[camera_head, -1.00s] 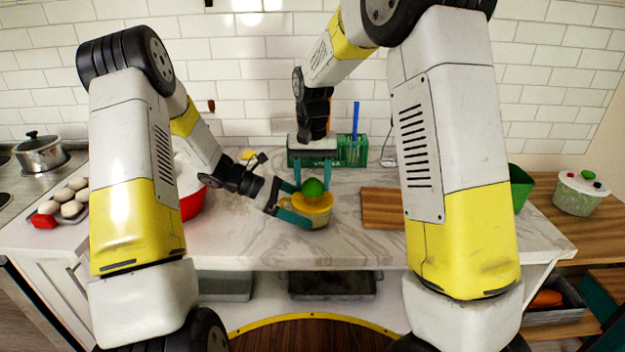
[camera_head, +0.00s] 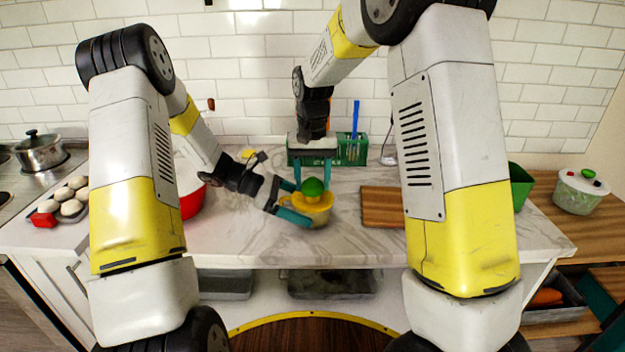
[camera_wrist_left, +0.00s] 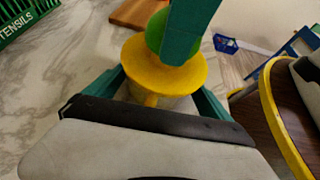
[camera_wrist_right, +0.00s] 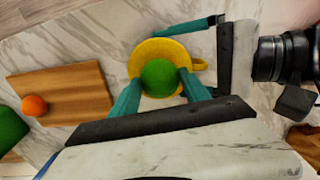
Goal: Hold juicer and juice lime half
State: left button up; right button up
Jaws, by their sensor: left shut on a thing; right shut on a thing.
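The yellow juicer (camera_head: 318,207) stands on the marble counter, with a wide rim over a paler cup. It also shows in the left wrist view (camera_wrist_left: 180,75) and the right wrist view (camera_wrist_right: 150,50). My left gripper (camera_head: 300,210) is shut around the juicer's cup from the left. The green lime half (camera_head: 312,187) sits dome-up on top of the juicer; it shows in the right wrist view (camera_wrist_right: 160,77). My right gripper (camera_head: 313,182) comes down from above and is shut on the lime half. The juicer's reamer is hidden under the lime.
A wooden cutting board (camera_head: 383,207) lies right of the juicer; an orange ball-like thing (camera_wrist_right: 35,105) is on it in the right wrist view. A green utensil basket (camera_head: 352,150) stands behind. A red bowl (camera_head: 192,202) is at left. The front counter is clear.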

jog(key=shift+f, duration=0.25)
jog(key=n, duration=0.5)
jog(key=shift+f+n, duration=0.1)
jog(key=shift+n, duration=0.3)
jog(key=m, duration=0.5)
jog(key=shift+s+m, duration=0.1)
jog(key=shift+m, duration=0.3)
jog(key=m, duration=0.5)
jog(key=shift+m, duration=0.4)
jog(key=n, duration=0.5)
jog(key=shift+n, duration=0.4)
jog(key=n, duration=0.5)
jog(key=shift+n, duration=0.4)
